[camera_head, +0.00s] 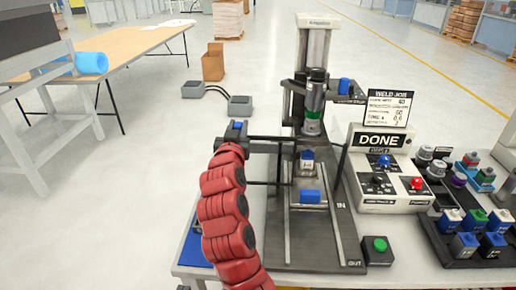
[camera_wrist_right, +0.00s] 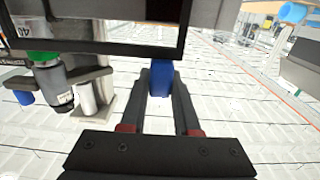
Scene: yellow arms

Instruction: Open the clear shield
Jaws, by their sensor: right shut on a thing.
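The clear shield has a black frame (camera_head: 268,138) around a see-through pane. It reaches left from the front of the press-like machine (camera_head: 314,100); its exact angle is hard to tell. Its frame also crosses the top of the right wrist view (camera_wrist_right: 110,46). My right gripper (camera_head: 236,131), on a red arm, is at the shield's left side. In the right wrist view, its fingers (camera_wrist_right: 160,88) are shut on a blue handle (camera_wrist_right: 160,78) below the frame. Behind the shield, a blue-topped part (camera_head: 307,156) stands in the machine. My left gripper is not in view.
A control box (camera_head: 381,140) reading DONE stands right of the machine, with a green button (camera_head: 379,245) in front. Black trays of coloured parts (camera_head: 440,226) fill the right. A wooden table (camera_head: 125,42) stands at left.

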